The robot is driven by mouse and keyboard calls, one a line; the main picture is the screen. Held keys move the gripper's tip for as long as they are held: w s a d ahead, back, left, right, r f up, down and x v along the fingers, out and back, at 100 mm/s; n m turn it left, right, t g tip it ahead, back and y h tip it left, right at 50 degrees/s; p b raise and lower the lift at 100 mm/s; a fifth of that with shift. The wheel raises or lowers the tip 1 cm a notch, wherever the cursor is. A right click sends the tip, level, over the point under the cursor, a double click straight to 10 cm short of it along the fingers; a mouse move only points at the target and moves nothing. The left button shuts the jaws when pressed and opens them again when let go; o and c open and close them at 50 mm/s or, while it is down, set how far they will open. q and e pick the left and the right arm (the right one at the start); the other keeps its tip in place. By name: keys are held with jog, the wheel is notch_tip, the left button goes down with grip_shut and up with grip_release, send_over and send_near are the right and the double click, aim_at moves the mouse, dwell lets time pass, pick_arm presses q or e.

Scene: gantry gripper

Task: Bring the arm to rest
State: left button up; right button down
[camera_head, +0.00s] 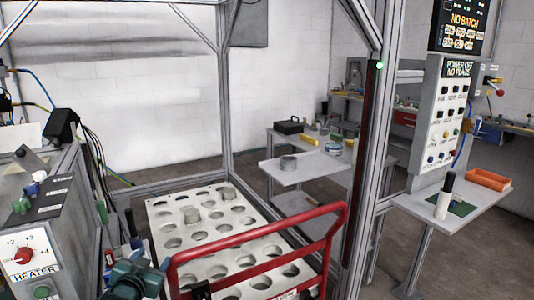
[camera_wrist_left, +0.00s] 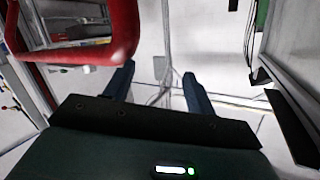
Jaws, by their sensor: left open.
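My left gripper (camera_head: 134,264) shows low at the left in the head view, a teal body between the heater console and the red rail. In the left wrist view the gripper (camera_wrist_left: 158,78) has its two dark blue fingers spread apart, with only pale floor and a blurred stand behind them. Nothing is between the fingers. My right gripper is in neither view.
A red tubular rail (camera_head: 255,227) is close beside my left gripper; it also shows in the left wrist view (camera_wrist_left: 122,30). A white tray with round holes (camera_head: 215,232) holds metal cylinders. The heater console (camera_head: 38,225) stands left, a gantry post (camera_head: 372,150) right.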

pick_arm(q)
jog(key=s+d+f+g+h, duration=0.2)
jog(key=s+d+f, duration=0.6)
jog(key=s+f, duration=0.45)
jog(key=s+d+f+g, duration=0.1)
jog(key=s+d, duration=0.2)
jog(key=s, duration=0.7)
jog(key=s+d+f+g+h, duration=0.1)
jog(key=s+d, duration=0.3)
jog(key=s, duration=0.6)
jog(key=shift+f+n+g+h, duration=0.3)
jog(key=shift+g, duration=0.2)
jog(key=shift+s+d, duration=0.1)
